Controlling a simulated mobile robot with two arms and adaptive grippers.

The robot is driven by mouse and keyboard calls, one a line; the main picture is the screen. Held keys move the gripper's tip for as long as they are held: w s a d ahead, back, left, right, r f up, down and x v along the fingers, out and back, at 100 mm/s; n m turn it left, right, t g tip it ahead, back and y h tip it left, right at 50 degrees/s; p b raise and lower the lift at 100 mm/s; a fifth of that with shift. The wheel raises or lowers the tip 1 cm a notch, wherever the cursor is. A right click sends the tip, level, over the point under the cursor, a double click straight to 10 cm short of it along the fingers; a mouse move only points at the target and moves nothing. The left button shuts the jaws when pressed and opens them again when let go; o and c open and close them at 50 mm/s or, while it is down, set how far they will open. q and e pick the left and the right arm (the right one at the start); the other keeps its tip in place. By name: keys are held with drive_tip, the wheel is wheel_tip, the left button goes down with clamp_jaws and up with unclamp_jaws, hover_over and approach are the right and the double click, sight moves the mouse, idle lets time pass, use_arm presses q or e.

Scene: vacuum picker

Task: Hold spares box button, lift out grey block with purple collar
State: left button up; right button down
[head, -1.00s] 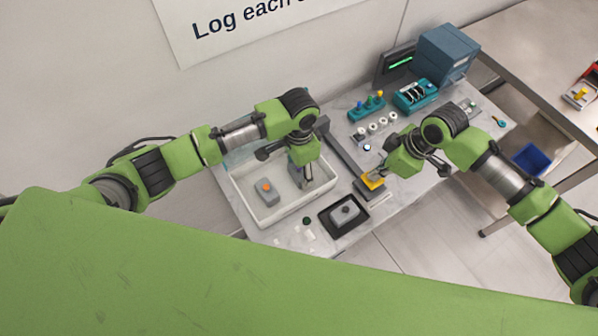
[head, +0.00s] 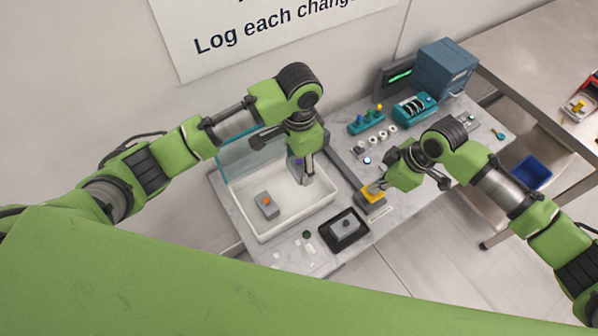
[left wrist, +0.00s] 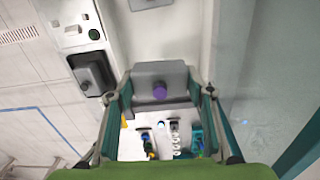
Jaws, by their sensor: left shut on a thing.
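The white spares box (head: 262,238) has a raised, see-through lid (head: 243,147) at its back. My left gripper (head: 304,178) is over the right part of the box, shut on the grey block with purple collar (left wrist: 160,88). The purple collar also shows in the head view (head: 298,162); the arm hides most of the block there. My right gripper (head: 381,184) is at the yellow button (head: 371,194) on a grey base right of the box. It seems to touch the button, but its fingers are too small to read.
A grey block with an orange collar (head: 266,205) lies in the box. A black tray (head: 330,236) with a grey part stands in front. A teal rack with colored knobs (head: 366,122), white rings and a blue-grey cabinet (head: 446,66) stand farther back.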

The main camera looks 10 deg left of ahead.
use_arm(q)
drive_tip(key=shift+r, duration=0.2)
use_arm(e)
drive_tip(key=shift+s+d+f, duration=0.1)
drive_tip(key=shift+f, duration=0.05)
use_arm(q)
drive_tip(key=s+d+r, duration=0.2)
drive_tip(key=s, duration=1)
drive_tip(key=shift+s+d+r, duration=0.15)
drive_tip(key=shift+s+d, duration=0.1)
drive_tip(key=shift+s, duration=0.15)
